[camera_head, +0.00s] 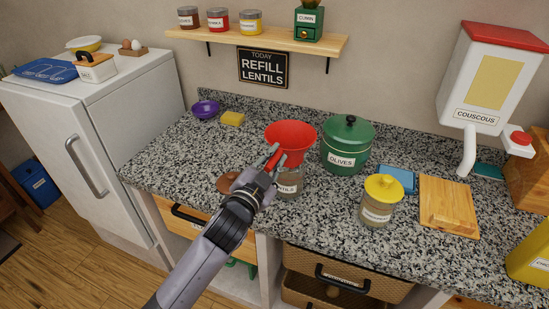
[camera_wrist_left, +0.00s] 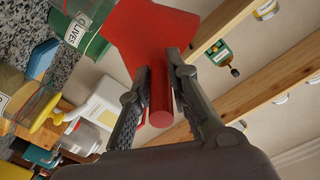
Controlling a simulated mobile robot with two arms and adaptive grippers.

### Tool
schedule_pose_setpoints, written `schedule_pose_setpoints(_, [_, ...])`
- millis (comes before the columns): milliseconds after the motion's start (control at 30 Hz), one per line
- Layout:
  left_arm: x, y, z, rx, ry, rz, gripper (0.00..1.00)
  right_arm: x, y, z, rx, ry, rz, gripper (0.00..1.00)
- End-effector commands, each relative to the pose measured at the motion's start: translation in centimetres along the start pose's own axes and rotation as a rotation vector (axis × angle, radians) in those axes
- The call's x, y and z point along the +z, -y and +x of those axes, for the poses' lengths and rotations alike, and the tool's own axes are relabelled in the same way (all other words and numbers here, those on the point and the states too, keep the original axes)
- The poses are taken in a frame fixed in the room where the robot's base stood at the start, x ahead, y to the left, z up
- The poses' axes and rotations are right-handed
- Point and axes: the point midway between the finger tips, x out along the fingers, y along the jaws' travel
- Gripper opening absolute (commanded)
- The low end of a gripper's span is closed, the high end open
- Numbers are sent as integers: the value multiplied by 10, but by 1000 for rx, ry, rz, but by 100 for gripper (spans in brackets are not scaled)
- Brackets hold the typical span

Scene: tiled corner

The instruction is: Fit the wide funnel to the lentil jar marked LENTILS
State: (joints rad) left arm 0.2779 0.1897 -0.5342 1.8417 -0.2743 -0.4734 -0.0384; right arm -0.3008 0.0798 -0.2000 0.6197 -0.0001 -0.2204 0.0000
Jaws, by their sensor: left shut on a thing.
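The wide red funnel (camera_head: 291,136) is over the lentil jar (camera_head: 289,188) on the granite counter. The jar is clear glass, and its label shows the letters "NTILS"; my gripper hides part of it. My left gripper (camera_head: 272,162) is shut on the funnel's red handle. In the left wrist view the left gripper (camera_wrist_left: 158,65) has its fingers on both sides of the handle, with the funnel (camera_wrist_left: 150,30) beyond. The jar's mouth is hidden, so I cannot tell whether the funnel touches it. My right gripper is not in view.
The green OLIVES pot (camera_head: 346,150) stands close right of the funnel. A brown disc (camera_head: 229,183) lies left of my gripper. A purple bowl-shaped thing (camera_head: 205,109) and yellow sponge (camera_head: 232,119) are back left.

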Motion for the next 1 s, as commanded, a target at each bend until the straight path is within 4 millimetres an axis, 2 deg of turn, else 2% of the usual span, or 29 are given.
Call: schedule_pose_setpoints(1000, [-1,0,0,-6,-3,-1,0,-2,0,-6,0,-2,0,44])
